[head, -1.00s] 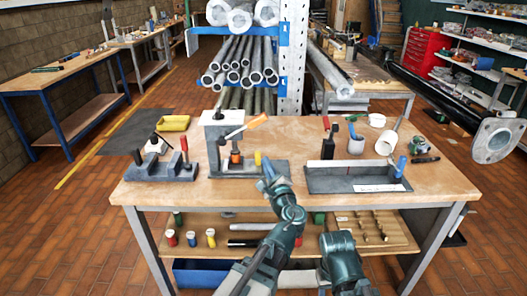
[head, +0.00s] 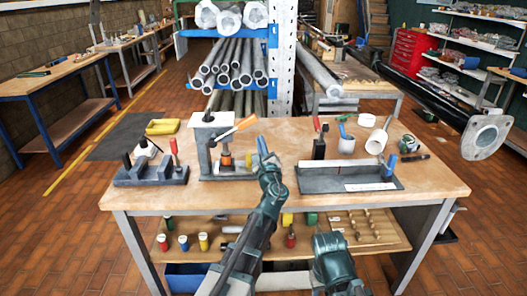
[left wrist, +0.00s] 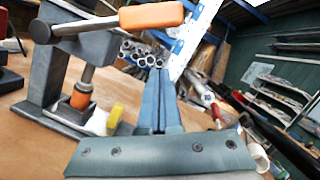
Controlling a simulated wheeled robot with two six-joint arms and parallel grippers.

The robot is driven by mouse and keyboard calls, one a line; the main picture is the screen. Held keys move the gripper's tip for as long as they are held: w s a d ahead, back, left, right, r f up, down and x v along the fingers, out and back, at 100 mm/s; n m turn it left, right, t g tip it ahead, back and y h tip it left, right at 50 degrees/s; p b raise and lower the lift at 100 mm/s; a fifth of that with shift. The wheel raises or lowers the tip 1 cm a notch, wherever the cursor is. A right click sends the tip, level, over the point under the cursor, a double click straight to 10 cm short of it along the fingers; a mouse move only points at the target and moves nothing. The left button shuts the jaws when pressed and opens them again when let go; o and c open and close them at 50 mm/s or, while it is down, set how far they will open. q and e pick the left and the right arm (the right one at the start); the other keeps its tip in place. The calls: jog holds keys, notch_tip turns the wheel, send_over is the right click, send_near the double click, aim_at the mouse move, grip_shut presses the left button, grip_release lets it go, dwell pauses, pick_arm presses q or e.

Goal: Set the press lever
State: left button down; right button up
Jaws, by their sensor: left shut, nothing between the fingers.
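The press (head: 200,140) stands on the workbench at the middle left, with a light grey top and a dark base. Its lever slants up to the right and ends in an orange handle (head: 246,122). In the left wrist view the lever's orange handle (left wrist: 152,15) crosses the upper left, above and left of the fingers. My left gripper (head: 262,147) is shut and empty, just right of the press and a little below the handle's end, apart from it. Its blue fingers (left wrist: 160,105) lie together in the wrist view. My right arm shows at the bottom, but its gripper is not in view.
The workbench (head: 290,205) carries a dark fixture with a clamp (head: 150,172) at left and a grey tray (head: 350,181) at right. A white cup (head: 347,146) stands behind the tray. A yellow piece (left wrist: 115,116) sits by the press base. A flanged mast (head: 486,138) reaches in from the right.

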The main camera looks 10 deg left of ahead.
aim_at(233, 130)
pick_arm(q)
jog(key=a+r+p, duration=0.2)
jog(key=r+p, duration=0.1)
jog(key=shift+a+r, duration=0.15)
jog(key=shift+r, duration=0.1)
dwell(0.4)
